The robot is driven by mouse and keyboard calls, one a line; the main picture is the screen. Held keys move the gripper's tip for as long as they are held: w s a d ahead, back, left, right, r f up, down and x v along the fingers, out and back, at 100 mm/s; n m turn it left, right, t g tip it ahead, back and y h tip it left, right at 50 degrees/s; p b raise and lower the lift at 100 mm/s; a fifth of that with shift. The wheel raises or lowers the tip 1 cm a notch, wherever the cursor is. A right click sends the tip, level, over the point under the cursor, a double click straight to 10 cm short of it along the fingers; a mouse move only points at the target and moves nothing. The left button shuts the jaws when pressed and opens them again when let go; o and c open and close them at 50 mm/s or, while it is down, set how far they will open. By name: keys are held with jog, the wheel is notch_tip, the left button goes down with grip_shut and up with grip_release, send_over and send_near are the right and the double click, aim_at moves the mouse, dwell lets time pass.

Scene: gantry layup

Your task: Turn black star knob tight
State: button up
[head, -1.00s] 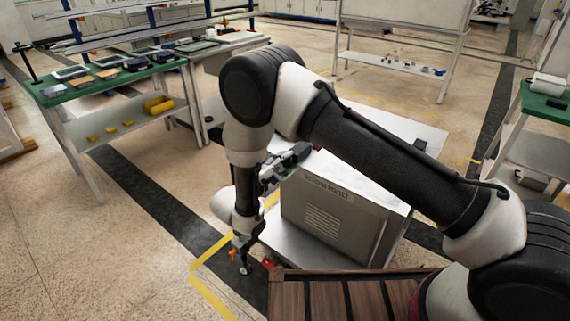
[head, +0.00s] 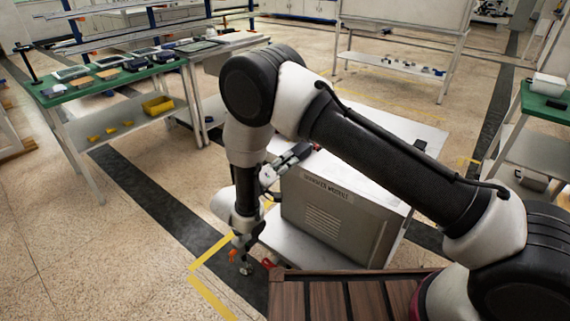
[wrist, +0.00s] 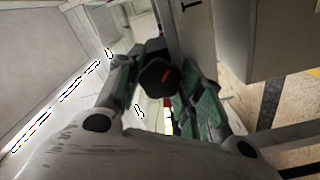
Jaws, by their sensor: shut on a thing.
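My gripper is shut on the knob, with one finger on each side. In the head view my gripper (head: 297,152) reaches in at the back left of a grey box labelled "transfer module" (head: 335,217). The knob cannot be made out clearly there. How tight the knob is cannot be told.
The grey module stands on a light metal table (head: 275,236) close to my arm. A green-topped bench (head: 115,83) with trays and a yellow bin (head: 158,105) stands at the left. Another green-topped bench (head: 545,106) is at the right. Open floor lies at the lower left.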

jog(key=m, duration=0.4)
jog(key=shift+s+f, duration=0.1)
jog(key=shift+m, duration=2.1)
jog(key=o, duration=1)
jog(key=v, duration=1.2)
